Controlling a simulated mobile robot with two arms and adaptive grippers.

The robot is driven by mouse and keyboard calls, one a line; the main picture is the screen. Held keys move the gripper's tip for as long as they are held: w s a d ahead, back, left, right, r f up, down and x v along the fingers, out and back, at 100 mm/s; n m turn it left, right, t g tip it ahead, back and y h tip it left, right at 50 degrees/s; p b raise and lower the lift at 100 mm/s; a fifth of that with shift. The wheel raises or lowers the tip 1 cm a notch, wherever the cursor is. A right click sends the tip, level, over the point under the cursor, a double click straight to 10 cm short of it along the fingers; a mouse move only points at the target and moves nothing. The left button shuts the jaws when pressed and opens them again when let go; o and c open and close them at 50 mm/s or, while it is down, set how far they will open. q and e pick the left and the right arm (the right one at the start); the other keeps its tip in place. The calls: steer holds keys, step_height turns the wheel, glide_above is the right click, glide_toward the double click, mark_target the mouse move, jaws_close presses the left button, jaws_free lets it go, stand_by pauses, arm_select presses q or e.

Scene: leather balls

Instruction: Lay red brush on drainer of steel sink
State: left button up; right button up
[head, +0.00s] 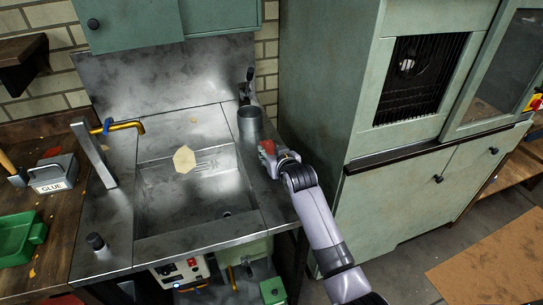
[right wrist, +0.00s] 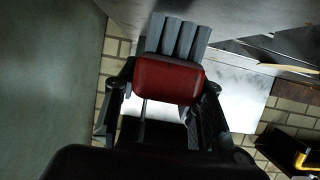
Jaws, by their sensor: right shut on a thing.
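The red brush (right wrist: 168,80) has a red block and thick grey bristles. My right gripper (right wrist: 163,98) is shut on its red block, with the bristles pointing away from the wrist. In the head view the red brush (head: 266,147) shows as a small red patch at the tip of my right gripper (head: 273,154), over the right edge of the steel sink (head: 262,205). I cannot tell whether the brush touches the steel. The sink's basin is left of the gripper, and faint grooves show at its back. My left gripper is not in view.
A grey metal cup (head: 249,124) stands just behind the gripper. A yellow tap (head: 125,126) and a flat pale piece (head: 184,159) are farther left. A green cabinet (head: 318,90) rises close on the right. A green bin (head: 20,240) is on the left bench.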

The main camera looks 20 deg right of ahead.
steer(key=shift+f, duration=0.75)
steer(key=shift+f, duration=0.15)
steer(key=o, duration=1.2)
steer(key=shift+s+r, duration=0.2)
steer(key=v, duration=1.1)
steer(key=shift+s+r, duration=0.15)
steer(key=shift+s, duration=0.15)
